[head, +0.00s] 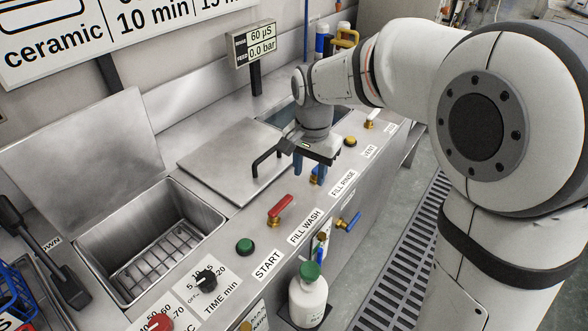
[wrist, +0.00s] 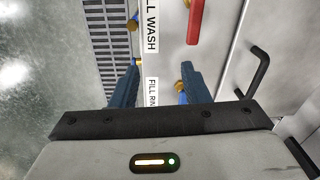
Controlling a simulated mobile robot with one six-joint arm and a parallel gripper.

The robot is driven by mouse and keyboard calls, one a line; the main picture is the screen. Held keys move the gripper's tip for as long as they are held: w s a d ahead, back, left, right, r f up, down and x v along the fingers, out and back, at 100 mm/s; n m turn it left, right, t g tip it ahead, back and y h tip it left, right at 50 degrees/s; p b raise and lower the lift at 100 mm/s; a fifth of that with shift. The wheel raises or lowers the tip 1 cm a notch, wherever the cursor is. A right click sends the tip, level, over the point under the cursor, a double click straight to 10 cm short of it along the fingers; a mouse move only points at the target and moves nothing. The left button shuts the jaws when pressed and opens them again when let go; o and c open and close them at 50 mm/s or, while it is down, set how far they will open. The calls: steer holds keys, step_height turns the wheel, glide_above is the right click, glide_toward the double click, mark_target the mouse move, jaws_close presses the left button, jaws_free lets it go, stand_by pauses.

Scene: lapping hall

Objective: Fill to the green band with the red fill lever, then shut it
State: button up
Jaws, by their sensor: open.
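The red fill lever (head: 283,207) sits on a brass valve beside the FILL WASH label on the steel top. Its handle also shows at the top of the wrist view (wrist: 195,20). My gripper (head: 310,166) is open and empty, beyond the red lever and above the FILL RINSE area. In the wrist view its blue fingers (wrist: 158,84) are apart, with the FILL RINSE label between them and the red lever ahead, clear of both. The open wash tank (head: 203,212) holds a wire rack at its bottom. I cannot make out a green band or a water surface in it.
A closed lid with a black handle (head: 268,160) lies left of my gripper. A green START button (head: 245,247) and black timer knob (head: 205,281) are nearer. A blue-handled valve (head: 350,221) juts from the front, above a white bottle (head: 308,298). A display (head: 252,44) stands behind.

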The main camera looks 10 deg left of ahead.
steer(key=m, duration=0.1)
glide_above(286, 200)
step_height(286, 200, down, 3)
steer(key=shift+f+b, duration=0.2)
steer(key=shift+b, duration=0.1)
steer(key=shift+w+a+f, duration=0.1)
steer(key=shift+a+f, duration=0.05)
steer(key=shift+f, duration=0.15)
step_height(286, 200, down, 7)
steer(key=shift+f, duration=0.1)
jaws_close()
